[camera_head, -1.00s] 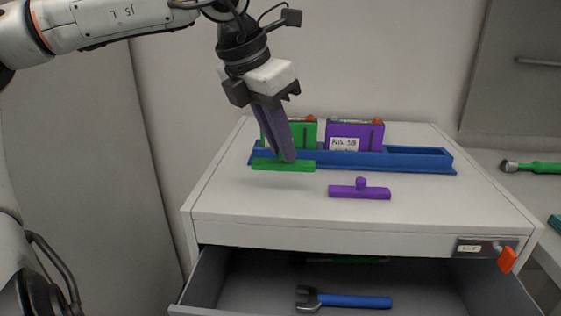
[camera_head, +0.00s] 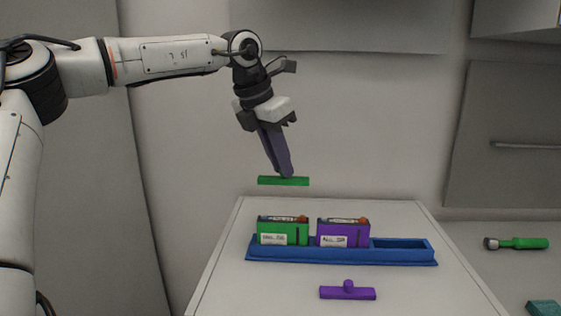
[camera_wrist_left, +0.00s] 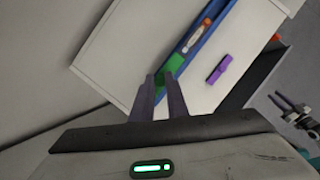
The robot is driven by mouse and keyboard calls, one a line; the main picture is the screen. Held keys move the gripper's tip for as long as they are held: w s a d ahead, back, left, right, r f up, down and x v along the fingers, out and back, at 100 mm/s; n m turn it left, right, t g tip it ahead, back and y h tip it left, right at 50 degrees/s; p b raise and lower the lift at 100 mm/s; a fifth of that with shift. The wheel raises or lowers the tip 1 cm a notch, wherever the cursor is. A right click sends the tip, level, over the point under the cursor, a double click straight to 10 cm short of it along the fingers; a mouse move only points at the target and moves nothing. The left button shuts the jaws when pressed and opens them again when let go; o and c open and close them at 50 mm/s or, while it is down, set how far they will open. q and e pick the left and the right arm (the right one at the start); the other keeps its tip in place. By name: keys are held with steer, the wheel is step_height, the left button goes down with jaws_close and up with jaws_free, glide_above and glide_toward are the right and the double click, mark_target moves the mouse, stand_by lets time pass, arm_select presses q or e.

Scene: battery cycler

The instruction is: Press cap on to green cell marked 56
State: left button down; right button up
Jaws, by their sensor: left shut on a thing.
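My left gripper (camera_head: 285,176) is shut on a green cap (camera_head: 297,181), a flat bar, and holds it in the air above and a little behind the green cell. The green cell (camera_head: 270,232) stands upright in the left slot of a blue tray (camera_head: 400,258). It has a white label too small to read. The held cap also shows in the left wrist view (camera_wrist_left: 174,65), between the fingertips. A purple cell (camera_head: 358,230) stands beside the green one. My right gripper is not in view.
A purple cap with a knob (camera_head: 347,292) lies on the cabinet top (camera_head: 225,290) in front of the tray. The tray's right slot is empty. A green-handled tool (camera_head: 520,243) lies on a surface at the right.

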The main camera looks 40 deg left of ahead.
mark_target(280, 176)
arm_select(q)
steer(key=shift+a+f, duration=0.1)
steer(key=shift+f, duration=2.35)
steer(key=shift+f+b, duration=1.05)
steer(key=shift+f, duration=0.2)
steer(key=shift+f+b, duration=0.6)
steer(key=c, duration=1.2)
jaws_free()
steer(key=shift+r, duration=0.15)
steer(key=shift+r+p, duration=1.05)
steer(key=shift+r, duration=0.15)
steer(key=shift+r+p, duration=0.55)
steer(key=shift+r, duration=1.65)
